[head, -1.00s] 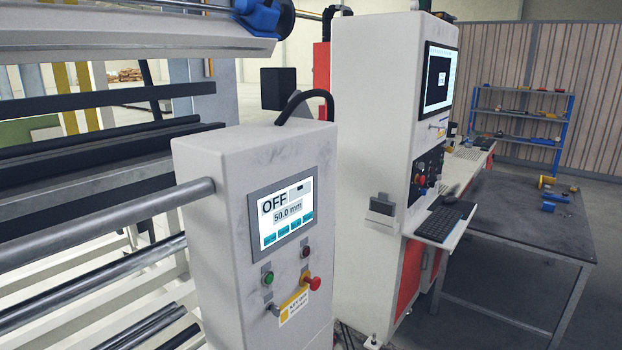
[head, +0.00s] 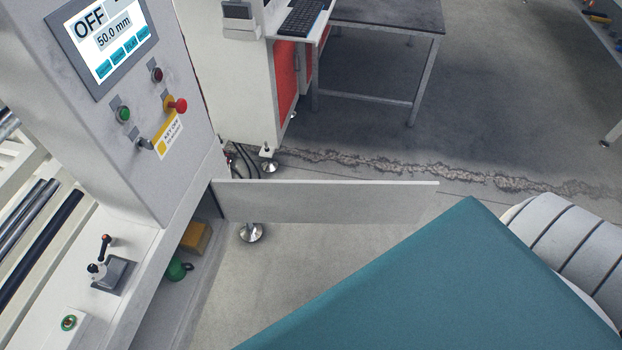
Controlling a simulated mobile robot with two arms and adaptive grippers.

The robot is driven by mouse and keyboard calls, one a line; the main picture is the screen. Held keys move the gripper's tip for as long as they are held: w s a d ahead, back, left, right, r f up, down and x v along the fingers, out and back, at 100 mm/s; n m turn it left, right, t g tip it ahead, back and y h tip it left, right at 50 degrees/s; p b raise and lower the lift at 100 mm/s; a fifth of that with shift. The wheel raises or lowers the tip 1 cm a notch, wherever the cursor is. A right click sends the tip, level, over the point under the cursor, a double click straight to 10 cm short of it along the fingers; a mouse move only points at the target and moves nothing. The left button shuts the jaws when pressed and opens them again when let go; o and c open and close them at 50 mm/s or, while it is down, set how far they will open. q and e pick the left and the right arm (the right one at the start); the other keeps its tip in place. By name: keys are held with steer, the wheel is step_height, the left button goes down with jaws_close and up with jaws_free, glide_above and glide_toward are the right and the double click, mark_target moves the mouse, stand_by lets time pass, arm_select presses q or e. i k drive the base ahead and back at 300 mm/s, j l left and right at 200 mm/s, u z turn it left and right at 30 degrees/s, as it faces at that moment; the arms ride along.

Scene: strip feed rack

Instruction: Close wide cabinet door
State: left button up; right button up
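The wide cabinet door (head: 325,201) is a flat light-grey panel, standing open in the head view. Its left edge meets the cabinet below the control panel, and it sticks out to the right over the floor. The cabinet opening (head: 185,275) to its left shows a dark yellow block (head: 195,238) and a green round item (head: 176,270) inside. Neither of my grippers is in view.
The control cabinet (head: 130,165) has an OFF screen (head: 107,36), buttons and a red knob (head: 178,106). A grey table (head: 385,14) stands behind. Cracked floor (head: 400,168) beyond the door is clear.

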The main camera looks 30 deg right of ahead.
mark_target(320, 201)
steer(key=i+l+u, duration=0.1)
steer(key=l+u, duration=0.15)
steer(key=l, duration=0.45)
steer(key=l+u, duration=0.25)
steer(key=l, duration=1.2)
steer(key=k+l+u, duration=0.1)
steer(key=l, duration=0.7)
steer(key=k+l, duration=0.1)
steer(key=l, duration=0.65)
steer(key=l+u, duration=0.1)
steer(key=l, duration=0.7)
steer(key=k, duration=0.05)
